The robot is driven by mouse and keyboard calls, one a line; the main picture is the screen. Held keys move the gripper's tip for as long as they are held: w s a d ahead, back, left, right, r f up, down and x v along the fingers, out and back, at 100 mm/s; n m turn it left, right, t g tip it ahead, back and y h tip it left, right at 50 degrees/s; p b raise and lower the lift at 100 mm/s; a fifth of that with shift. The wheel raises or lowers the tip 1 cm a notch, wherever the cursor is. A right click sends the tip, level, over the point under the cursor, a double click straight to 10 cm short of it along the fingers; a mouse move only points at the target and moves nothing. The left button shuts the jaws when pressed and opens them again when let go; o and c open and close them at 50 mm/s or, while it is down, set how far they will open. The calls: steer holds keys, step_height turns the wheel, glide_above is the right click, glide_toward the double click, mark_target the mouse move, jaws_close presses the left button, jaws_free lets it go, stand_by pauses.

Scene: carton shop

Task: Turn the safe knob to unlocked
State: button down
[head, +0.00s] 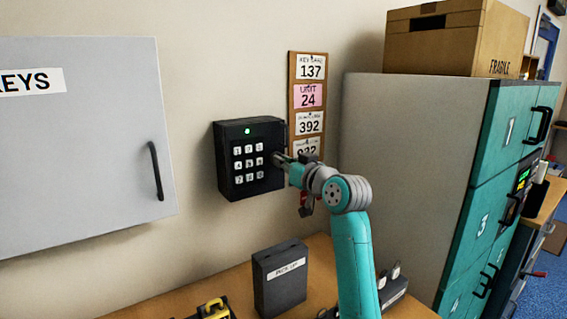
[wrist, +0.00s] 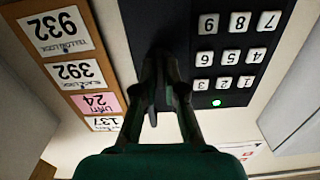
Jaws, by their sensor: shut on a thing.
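The small black safe (head: 237,187) is mounted on the wall, with white number keys and a lit green light (head: 247,131). It appears upside down in the wrist view (wrist: 216,30), where its green light (wrist: 216,103) also shows. My gripper (head: 279,159) is at the right side of the safe's front, beside the keypad. In the wrist view my gripper (wrist: 167,68) has its fingers close together on the dark knob at the safe's face. The knob is mostly hidden by the fingers and shadow, so its turn position cannot be told.
A board with number cards (head: 309,96) hangs just right of the safe. A grey key cabinet (head: 90,150) is at left. A dark pick-up box (head: 280,284) stands on the wooden bench below. Teal lockers (head: 490,190) with a carton (head: 450,40) on top stand at right.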

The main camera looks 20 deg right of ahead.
steer(key=shift+m, duration=8.6)
steer(key=c, duration=1.3)
jaws_free()
steer(key=shift+o, duration=0.2)
steer(key=shift+s, duration=0.1)
steer(key=v, duration=1.1)
steer(key=shift+s, duration=0.35)
